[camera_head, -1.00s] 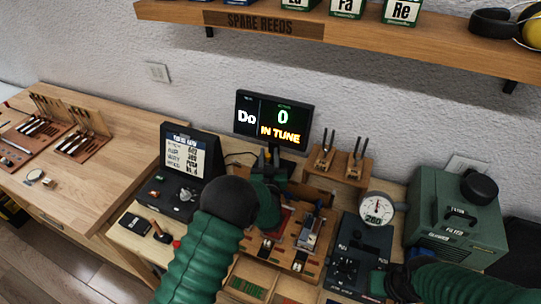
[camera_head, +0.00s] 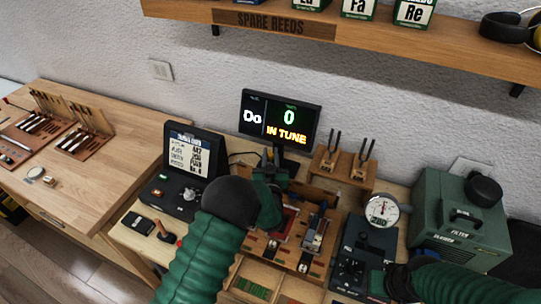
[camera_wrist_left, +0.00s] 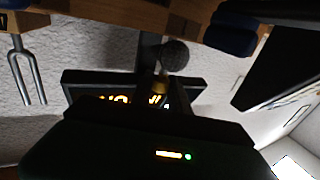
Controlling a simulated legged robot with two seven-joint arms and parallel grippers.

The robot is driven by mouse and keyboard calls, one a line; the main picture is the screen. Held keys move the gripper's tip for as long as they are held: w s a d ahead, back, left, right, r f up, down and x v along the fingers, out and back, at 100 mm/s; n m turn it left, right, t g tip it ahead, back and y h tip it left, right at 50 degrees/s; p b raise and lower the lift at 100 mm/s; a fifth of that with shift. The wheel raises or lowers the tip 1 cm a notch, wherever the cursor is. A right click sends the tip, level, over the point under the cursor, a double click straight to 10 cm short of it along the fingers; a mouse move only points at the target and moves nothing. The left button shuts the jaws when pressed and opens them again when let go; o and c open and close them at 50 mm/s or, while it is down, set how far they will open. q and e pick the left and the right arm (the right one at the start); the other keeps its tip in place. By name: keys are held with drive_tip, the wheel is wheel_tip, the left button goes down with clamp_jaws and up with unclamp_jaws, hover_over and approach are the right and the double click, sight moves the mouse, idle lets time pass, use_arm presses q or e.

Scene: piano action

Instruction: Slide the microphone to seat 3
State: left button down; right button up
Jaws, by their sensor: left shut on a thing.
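The microphone (camera_wrist_left: 173,54) shows in the left wrist view as a round dark mesh head, close in front of the monitor; the lower part of it is hard to make out. In the head view I cannot pick it out clearly. My left gripper (camera_head: 270,197) is over the wooden work board (camera_head: 285,247), below the monitor, partly hidden by my own black wrist. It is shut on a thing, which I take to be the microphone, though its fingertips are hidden. My right gripper (camera_head: 380,284) is low at the right, beside a black device, its fingers unclear. Seat 3 cannot be made out.
The monitor (camera_head: 280,118) reads "Do", "0" and "IN TUNE". A tuning-fork block (camera_head: 344,168), a round gauge (camera_head: 381,209) and a green filter box (camera_head: 457,225) stand at the right. A black console (camera_head: 190,165) stands at the left. The left bench top (camera_head: 130,165) is partly clear.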

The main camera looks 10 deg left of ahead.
use_arm(q)
drive_tip(key=shift+s+d+f, duration=0.1)
drive_tip(key=shift+d+f, duration=0.05)
drive_tip(key=shift+d, duration=0.1)
use_arm(e)
drive_tip(key=shift+d+f, duration=0.1)
drive_tip(key=shift+d, duration=0.2)
use_arm(q)
drive_tip(key=shift+d+f, duration=0.1)
drive_tip(key=shift+d, duration=0.15)
drive_tip(key=d, duration=0.2)
drive_tip(key=s+d+b, duration=0.1)
drive_tip(key=d, duration=0.2)
drive_tip(key=d+b, duration=0.1)
drive_tip(key=d, duration=0.1)
drive_tip(key=shift+s+d, duration=0.3)
drive_tip(key=shift+d, duration=0.3)
drive_tip(key=c, duration=1.3)
unclamp_jaws()
drive_tip(key=shift+w+a, duration=0.1)
drive_tip(key=shift+a, duration=0.2)
drive_tip(key=shift+o, duration=0.2)
use_arm(e)
drive_tip(key=shift+a+x, duration=0.2)
drive_tip(key=shift+x, duration=0.8)
use_arm(q)
drive_tip(key=shift+d, duration=0.1)
use_arm(e)
drive_tip(key=shift+s+d, duration=0.15)
drive_tip(key=shift+s, duration=0.05)
